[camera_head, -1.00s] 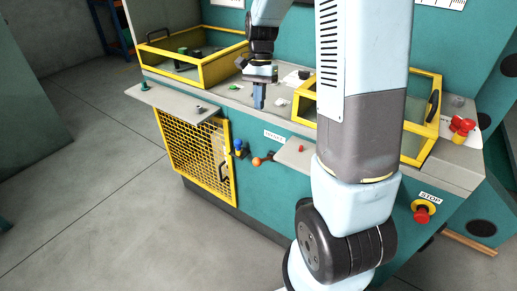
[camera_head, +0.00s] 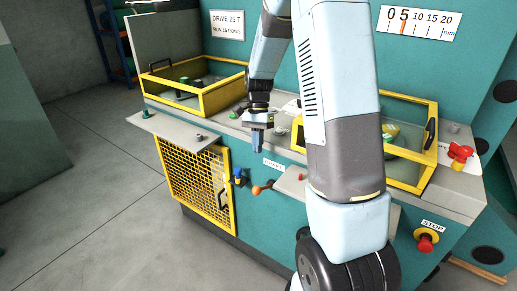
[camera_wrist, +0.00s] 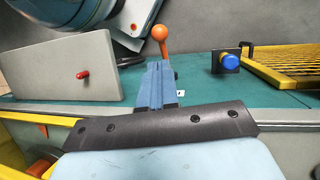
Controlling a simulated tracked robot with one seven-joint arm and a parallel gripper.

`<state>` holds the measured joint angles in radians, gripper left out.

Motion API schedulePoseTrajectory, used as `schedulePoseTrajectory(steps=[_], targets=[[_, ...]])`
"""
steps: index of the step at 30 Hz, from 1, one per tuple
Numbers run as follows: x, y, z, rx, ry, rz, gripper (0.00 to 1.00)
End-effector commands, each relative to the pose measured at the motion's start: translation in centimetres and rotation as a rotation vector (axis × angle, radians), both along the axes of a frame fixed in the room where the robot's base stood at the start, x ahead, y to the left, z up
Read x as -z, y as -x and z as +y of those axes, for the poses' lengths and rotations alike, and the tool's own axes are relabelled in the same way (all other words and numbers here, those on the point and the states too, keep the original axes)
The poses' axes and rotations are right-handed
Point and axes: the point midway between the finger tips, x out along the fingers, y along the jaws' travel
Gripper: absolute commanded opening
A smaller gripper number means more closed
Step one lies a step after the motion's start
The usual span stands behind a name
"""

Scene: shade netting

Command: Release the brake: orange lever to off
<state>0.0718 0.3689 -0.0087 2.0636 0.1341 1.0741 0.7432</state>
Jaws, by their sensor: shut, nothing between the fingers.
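The orange lever (camera_head: 262,187) is on the teal front panel, between the blue knob and the small grey shelf. In the wrist view my gripper (camera_wrist: 162,68) shows as blue fingers pressed together. A label (camera_head: 274,163) beside the lever is too small to read surely.
A blue knob (camera_head: 239,177) and a yellow mesh door (camera_head: 196,183) are left of the lever. Yellow-framed guards (camera_head: 196,82) stand on the bench. A red STOP button (camera_head: 426,241) is at the right.

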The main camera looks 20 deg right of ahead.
Motion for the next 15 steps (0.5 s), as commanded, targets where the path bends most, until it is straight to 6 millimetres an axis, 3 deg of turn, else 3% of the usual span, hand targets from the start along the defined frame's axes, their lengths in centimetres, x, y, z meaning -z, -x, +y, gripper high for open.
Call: schedulePoseTrajectory(steps=[15], targets=[[8.3,3.1,1.2,0.001,0.000,0.003,0.00]])
